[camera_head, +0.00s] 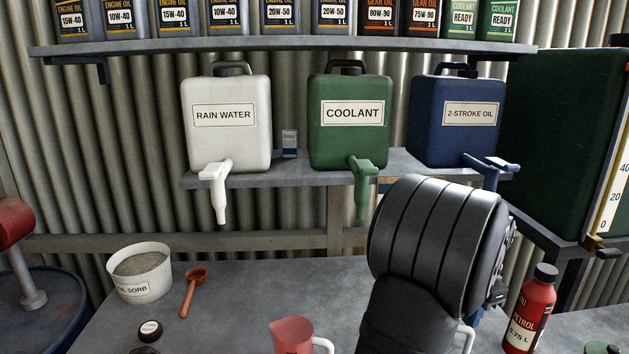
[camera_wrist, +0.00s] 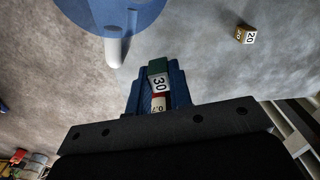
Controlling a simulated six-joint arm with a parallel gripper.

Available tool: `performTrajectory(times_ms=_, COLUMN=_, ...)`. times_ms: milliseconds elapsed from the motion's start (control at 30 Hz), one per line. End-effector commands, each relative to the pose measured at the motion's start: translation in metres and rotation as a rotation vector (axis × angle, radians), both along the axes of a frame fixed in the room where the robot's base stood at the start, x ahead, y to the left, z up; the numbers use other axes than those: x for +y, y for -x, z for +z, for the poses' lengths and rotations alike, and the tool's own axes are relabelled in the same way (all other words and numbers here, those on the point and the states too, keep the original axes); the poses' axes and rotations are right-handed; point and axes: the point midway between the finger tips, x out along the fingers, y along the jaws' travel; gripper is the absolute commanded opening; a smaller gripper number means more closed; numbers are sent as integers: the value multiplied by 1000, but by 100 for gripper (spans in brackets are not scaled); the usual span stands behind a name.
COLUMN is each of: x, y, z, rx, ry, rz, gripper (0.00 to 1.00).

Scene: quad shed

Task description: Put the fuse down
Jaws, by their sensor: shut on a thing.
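In the wrist view, a green fuse (camera_wrist: 159,67) with a white "30" label sits between the blue fingertips of my gripper (camera_wrist: 158,78). My gripper is shut on it, above a grey surface. A red and white patch with small print shows between the fingers just below the label; I cannot tell what it belongs to. A small tan block (camera_wrist: 246,35) marked "20" lies apart on the grey surface at the upper right.
A blue vessel (camera_wrist: 95,12) with a white handle stands ahead in the wrist view.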

Motion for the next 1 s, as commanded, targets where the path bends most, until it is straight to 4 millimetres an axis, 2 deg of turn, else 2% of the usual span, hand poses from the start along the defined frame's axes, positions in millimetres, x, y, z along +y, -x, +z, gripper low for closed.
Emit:
performTrajectory(times_ms=33, x=14, y=-18, z=-1, rx=1, ry=-1, rz=49, gripper=0)
performTrajectory(times_ms=133, x=37, y=-44, z=-2, rx=0, ry=0, rz=125, gripper=0)
performTrajectory(times_ms=267, x=79, y=-56, z=-3, rx=1, ry=-1, rz=145, gripper=0)
performTrajectory(times_ms=400, x=131, y=-49, z=-6, rx=0, ry=0, rz=91, gripper=0)
performTrajectory(times_ms=600, x=192, y=-32, z=-11, rx=0, ry=0, rz=11, gripper=0)
performTrajectory(times_ms=800, x=229, y=-16, z=-14, rx=0, ry=0, rz=-43, gripper=0)
performTrajectory(times_ms=1000, x=254, y=-6, z=-17, rx=1, ry=0, rz=-67, gripper=0)
